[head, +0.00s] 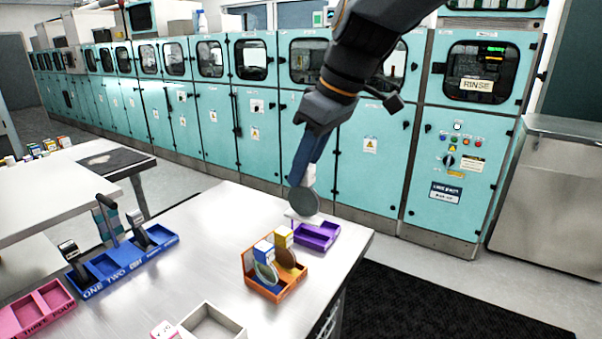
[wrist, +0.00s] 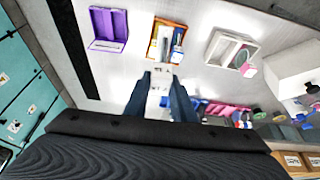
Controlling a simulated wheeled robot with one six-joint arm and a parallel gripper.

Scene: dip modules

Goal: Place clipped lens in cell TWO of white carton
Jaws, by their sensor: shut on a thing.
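In the head view my gripper (head: 309,172), pointing down, is shut on the white clip of a dark grey-green round lens (head: 303,201). The lens hangs near the purple carton at the table's far right corner. A pale flat piece shows just under it; I cannot tell what it is. In the wrist view the clip (wrist: 160,88) sits between my fingertips (wrist: 162,78). The white carton (head: 238,327) is at the bottom edge of the head view, partly cut off. The wrist view shows the white carton (wrist: 216,46) with a clipped round lens (wrist: 248,56) at one end. Its cell labels are unreadable.
The orange carton (head: 292,289) holds clipped lenses between my gripper and the white carton. The purple carton (head: 326,240) looks empty. The blue carton (head: 120,270) holds dark upright pieces at left, beside a pink carton (head: 40,308). Bare table lies between blue and orange cartons.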

